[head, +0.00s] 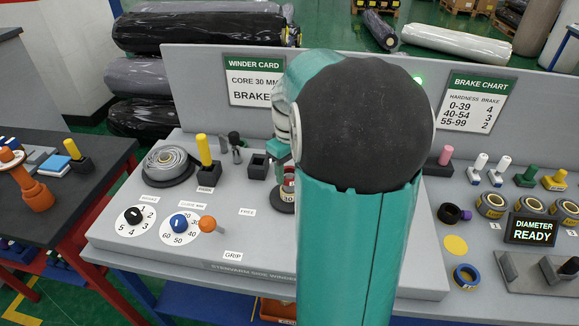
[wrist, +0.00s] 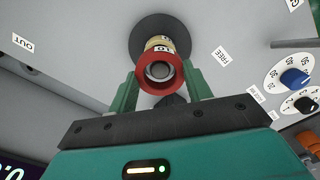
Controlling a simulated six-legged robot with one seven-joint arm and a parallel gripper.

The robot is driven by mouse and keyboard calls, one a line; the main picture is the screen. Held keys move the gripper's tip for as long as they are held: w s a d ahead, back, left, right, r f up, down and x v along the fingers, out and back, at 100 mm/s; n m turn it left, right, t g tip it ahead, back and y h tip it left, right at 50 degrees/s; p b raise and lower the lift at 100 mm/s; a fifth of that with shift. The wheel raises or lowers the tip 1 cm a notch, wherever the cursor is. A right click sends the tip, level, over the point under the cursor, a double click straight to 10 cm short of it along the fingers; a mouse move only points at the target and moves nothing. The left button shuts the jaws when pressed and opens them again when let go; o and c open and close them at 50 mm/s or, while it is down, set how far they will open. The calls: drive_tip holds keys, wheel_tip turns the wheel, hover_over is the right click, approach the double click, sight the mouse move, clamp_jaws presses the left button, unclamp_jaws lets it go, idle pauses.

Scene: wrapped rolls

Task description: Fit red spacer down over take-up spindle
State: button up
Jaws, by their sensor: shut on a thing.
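The red spacer (wrist: 143,77) is a ring held between the two green fingers of my gripper (wrist: 160,74) in the wrist view. A round grey end shows inside its bore, in line with the take-up spindle. A cream numbered piece (wrist: 160,45) shows just behind the ring, over the dark round base (wrist: 140,32) of the spindle. I cannot tell whether the ring is around the spindle or just above it. In the head view my arm hides most of this; a bit of red (head: 289,180) shows above the base.
On the panel stand a grey coil (head: 168,162), a yellow peg (head: 204,149), an orange-knobbed lever (head: 207,224) and two dials, one with a blue knob (head: 178,221). Pegs, rings and a "DIAMETER READY" display (head: 533,230) are at right.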

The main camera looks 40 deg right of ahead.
sight(290, 178)
drive_tip(key=shift+f, duration=1.8)
drive_tip(key=o, duration=1)
drive_tip(key=shift+r, duration=0.1)
wheel_tip(290, 178, up, 14)
drive_tip(key=shift+f, duration=0.2)
drive_tip(key=s+a+t, duration=0.2)
drive_tip(key=s+a, duration=0.1)
drive_tip(key=a, duration=0.6)
drive_tip(key=s+a+t, duration=0.1)
drive_tip(key=s+a, duration=0.3)
drive_tip(key=a, duration=0.5)
drive_tip(key=s+a+t, duration=0.2)
drive_tip(key=s+a, duration=0.1)
drive_tip(key=a, duration=0.6)
drive_tip(key=shift+s+a+f+t, duration=0.1)
drive_tip(key=shift+s+f+t, duration=0.1)
drive_tip(key=shift+f+t, duration=0.15)
